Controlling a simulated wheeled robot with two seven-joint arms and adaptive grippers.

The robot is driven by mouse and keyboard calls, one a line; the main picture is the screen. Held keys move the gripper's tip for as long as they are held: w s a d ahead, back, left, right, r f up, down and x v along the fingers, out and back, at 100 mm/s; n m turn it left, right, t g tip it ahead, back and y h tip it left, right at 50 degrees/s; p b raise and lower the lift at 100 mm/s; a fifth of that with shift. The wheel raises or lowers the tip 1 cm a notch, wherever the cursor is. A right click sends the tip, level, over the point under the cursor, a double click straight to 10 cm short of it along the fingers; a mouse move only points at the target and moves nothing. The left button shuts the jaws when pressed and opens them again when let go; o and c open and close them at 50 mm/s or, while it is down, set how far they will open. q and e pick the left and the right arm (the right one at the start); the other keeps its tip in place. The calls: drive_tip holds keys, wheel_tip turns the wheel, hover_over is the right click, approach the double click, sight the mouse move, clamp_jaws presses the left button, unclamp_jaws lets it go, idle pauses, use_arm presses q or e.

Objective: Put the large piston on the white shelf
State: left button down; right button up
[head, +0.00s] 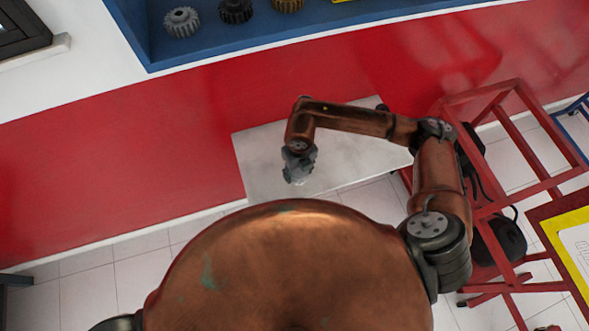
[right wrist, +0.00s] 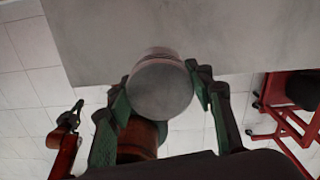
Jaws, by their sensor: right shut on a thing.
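The large piston (right wrist: 160,90) is a round grey metal piece, seen from its flat end in the right wrist view. My right gripper (right wrist: 158,92) is shut on it, with one green-padded finger on each side. In the head view the same gripper (head: 299,165) points down in front of the white shelf, and the piston (head: 297,178) shows only as a small grey shape there. The white shelf (head: 257,160) is a pale slab against the red wall. In the wrist view the piston overlaps the edge of the shelf (right wrist: 240,40); whether they touch cannot be told.
A red metal frame (head: 480,95) stands at the right, with a dark object (head: 500,240) beside it. A blue tray (head: 220,42) with several gears is on the counter above. The shelf's visible top looks bare. White floor tiles (head: 90,280) show below.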

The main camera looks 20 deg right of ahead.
drive_tip(key=w+f, duration=0.2)
drive_tip(key=f, duration=0.1)
drive_tip(key=w+f, duration=0.1)
drive_tip(key=shift+w+a+f+p, duration=0.3)
drive_tip(key=shift+f+p, duration=0.1)
wheel_tip(320, 180, down, 3)
drive_tip(key=shift+w+r+p, duration=0.1)
drive_tip(key=shift+p, duration=0.55)
drive_tip(key=shift+f, duration=0.2)
drive_tip(key=shift+f, duration=0.1)
drive_tip(key=shift+f, duration=0.15)
drive_tip(key=o, duration=1.4)
drive_tip(key=shift+o, duration=0.2)
drive_tip(key=shift+r, duration=0.2)
